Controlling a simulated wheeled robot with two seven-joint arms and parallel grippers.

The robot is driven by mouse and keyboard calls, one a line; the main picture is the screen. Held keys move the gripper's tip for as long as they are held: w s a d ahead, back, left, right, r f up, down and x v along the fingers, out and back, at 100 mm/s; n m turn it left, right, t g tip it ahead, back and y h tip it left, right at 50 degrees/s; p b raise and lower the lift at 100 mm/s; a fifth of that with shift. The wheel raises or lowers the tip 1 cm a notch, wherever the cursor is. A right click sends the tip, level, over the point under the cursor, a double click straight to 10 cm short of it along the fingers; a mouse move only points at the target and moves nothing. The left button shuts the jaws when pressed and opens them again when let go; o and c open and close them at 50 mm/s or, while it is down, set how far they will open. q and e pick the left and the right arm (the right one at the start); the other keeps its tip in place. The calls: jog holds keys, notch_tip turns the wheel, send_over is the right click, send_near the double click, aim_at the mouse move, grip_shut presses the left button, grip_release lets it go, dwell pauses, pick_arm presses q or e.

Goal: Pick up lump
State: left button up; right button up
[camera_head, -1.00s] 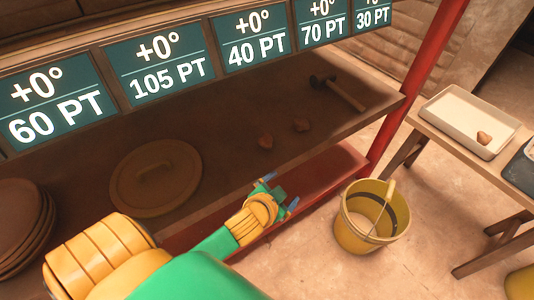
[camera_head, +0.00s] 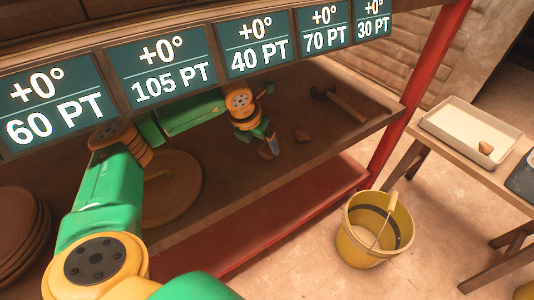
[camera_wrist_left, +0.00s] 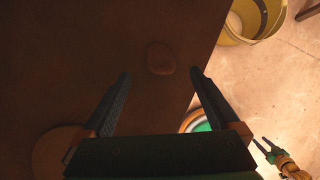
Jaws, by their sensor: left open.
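A small brown lump (camera_wrist_left: 160,58) lies on the dark shelf, ahead of and between the fingertips of my left gripper (camera_wrist_left: 160,78) in the left wrist view. In the head view, my left gripper (camera_head: 270,144) is open over the shelf, and its fingers partly cover this lump. A third lump (camera_head: 486,147) lies in the white tray (camera_head: 450,128). My right gripper (camera_wrist_left: 264,146) shows small at the lower right of the left wrist view, open and empty, away from the shelf.
A hammer (camera_head: 345,104) lies at the back right of the shelf. A round lid (camera_head: 180,190) lies left of the gripper, with stacked plates (camera_head: 15,225) farther left. Sign panels (camera_head: 160,65) hang above the shelf. A yellow bucket (camera_head: 368,245) stands on the floor beside the red post (camera_head: 425,80).

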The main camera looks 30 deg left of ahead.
aim_at(265, 151)
pick_arm(q)
jog(key=x, duration=0.6)
jog(key=shift+d+f, duration=0.1)
jog(key=shift+f, duration=0.05)
grip_shut()
